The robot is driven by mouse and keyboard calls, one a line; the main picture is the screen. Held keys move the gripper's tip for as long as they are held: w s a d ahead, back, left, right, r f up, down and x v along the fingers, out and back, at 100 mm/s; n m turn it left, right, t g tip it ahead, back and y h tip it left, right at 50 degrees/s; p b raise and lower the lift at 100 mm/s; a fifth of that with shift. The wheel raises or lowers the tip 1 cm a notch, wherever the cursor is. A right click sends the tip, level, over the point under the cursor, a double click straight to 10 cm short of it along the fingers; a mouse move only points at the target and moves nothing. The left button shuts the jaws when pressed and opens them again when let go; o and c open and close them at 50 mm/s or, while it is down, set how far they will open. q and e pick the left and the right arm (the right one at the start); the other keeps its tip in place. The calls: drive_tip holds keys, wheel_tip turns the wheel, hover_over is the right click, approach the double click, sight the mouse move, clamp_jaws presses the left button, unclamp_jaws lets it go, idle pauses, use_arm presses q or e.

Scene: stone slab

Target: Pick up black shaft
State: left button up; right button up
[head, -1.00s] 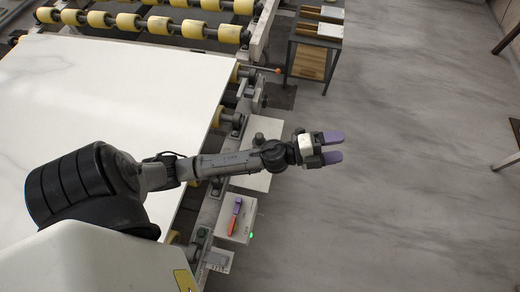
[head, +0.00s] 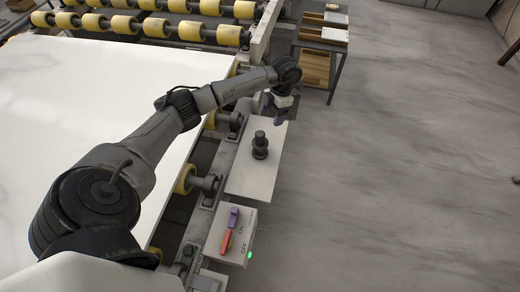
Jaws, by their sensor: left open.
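The black shaft (head: 260,146) stands upright on a pale plate (head: 252,182) beside the slab machine. It is a short dark stepped piece with a wider base. My left gripper (head: 277,116) points down above and just behind the shaft, over the far end of the plate. Its purple fingertips are apart from the shaft and hold nothing that I can see. My right gripper is not in view.
A white slab (head: 120,80) lies on the roller machine at left. A switch box (head: 240,238) with a red and purple lever and green light is in front of the plate. A small table (head: 320,48) stands behind.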

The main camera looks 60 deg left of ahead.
sight(260, 133)
use_arm(q)
drive_tip(key=x, duration=0.2)
drive_tip(key=a+x, duration=0.1)
drive_tip(key=x, duration=0.1)
drive_tip(key=s+b+x, duration=0.1)
drive_tip(key=x, duration=0.2)
drive_tip(key=shift+a, duration=0.15)
drive_tip(key=shift+s+a+b+x, duration=0.1)
drive_tip(key=shift+b+x, duration=0.05)
drive_tip(key=shift+x, duration=1.3)
drive_tip(key=shift+s+a+b+x, duration=0.1)
drive_tip(key=shift+b+x, duration=0.05)
drive_tip(key=shift+x, duration=1.25)
drive_tip(key=shift+f, duration=0.25)
drive_tip(key=shift+c, duration=0.4)
clamp_jaws()
